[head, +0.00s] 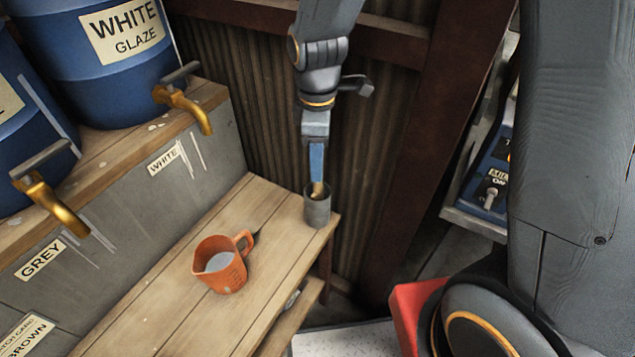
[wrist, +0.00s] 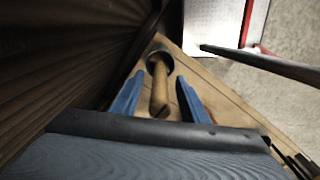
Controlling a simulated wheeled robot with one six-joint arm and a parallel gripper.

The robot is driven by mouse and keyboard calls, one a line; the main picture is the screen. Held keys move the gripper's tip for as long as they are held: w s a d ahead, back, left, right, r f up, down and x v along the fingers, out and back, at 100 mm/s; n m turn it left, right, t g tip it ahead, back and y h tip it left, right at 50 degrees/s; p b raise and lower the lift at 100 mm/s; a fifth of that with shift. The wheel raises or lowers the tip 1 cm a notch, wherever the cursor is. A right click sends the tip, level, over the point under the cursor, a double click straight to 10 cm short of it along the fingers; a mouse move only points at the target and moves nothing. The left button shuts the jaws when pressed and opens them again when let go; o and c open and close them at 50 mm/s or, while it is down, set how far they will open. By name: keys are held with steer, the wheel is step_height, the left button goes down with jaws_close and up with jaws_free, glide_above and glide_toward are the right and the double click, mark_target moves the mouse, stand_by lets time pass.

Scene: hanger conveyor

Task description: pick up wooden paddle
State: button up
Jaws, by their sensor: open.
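The wooden paddle (wrist: 159,92) stands upright in a dark grey cylindrical holder (head: 318,210) at the far corner of the wooden bench. Only its rounded handle shows; the rest is hidden inside the holder. In the head view, a small part of the paddle (head: 317,190) shows just below my fingers. My gripper (head: 317,178) points down above the holder. In the wrist view, my gripper (wrist: 160,79) is open, with one blue finger on each side of the handle and a visible gap on both sides.
An orange jug (head: 222,268) stands on the wooden bench (head: 165,290). Blue glaze barrels (head: 95,65) with brass taps stand on a raised shelf at left. A corrugated wall (head: 250,100) rises close behind the holder. A blue control box (head: 492,175) is at right.

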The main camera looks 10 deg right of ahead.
steer(key=shift+f, duration=0.85)
jaws_close()
